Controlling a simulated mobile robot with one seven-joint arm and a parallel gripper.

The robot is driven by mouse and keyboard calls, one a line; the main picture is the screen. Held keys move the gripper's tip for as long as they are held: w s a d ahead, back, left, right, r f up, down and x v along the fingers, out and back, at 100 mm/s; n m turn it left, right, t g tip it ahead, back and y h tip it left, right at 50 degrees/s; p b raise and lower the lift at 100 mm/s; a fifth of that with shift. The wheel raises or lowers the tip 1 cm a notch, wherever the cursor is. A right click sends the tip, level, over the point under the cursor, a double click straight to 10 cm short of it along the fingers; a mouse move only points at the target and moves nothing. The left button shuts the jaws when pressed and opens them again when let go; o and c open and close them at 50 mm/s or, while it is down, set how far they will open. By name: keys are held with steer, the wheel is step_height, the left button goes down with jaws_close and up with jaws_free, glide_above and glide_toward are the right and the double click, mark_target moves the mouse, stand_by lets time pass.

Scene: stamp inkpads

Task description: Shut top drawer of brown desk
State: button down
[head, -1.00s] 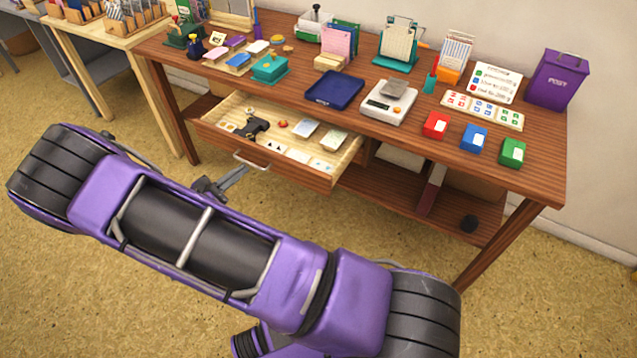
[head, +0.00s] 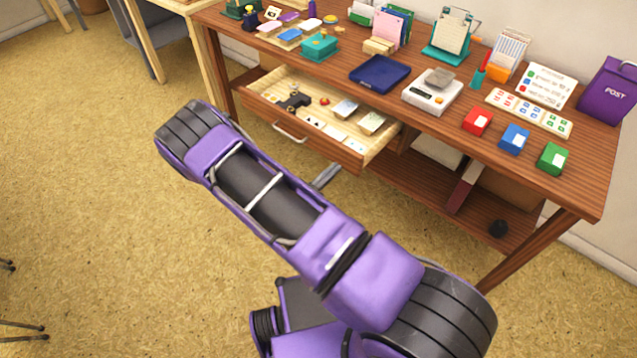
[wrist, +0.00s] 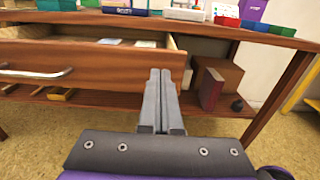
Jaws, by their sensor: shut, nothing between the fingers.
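The brown desk (head: 590,172) stands ahead of me with its top drawer (head: 322,146) pulled out. The drawer has a pale wooden inside and a silver bar handle (head: 289,131), which also shows at the left in the wrist view (wrist: 37,74). My gripper (wrist: 159,72) is shut and empty. In the wrist view its fingertips overlap the right end of the drawer front (wrist: 80,62); I cannot tell whether they touch it. In the head view a finger (head: 327,176) shows just below the drawer's right part, with the rest hidden behind my arm.
A dark stapler-like tool (head: 293,102) and several cards lie in the drawer. The desktop holds a blue tray (head: 379,73), a scale (head: 432,92) and red, blue and green boxes. Books and a carton stand on the lower shelf.

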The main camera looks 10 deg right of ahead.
mark_target(348, 156)
steer(key=shift+x, duration=1.95)
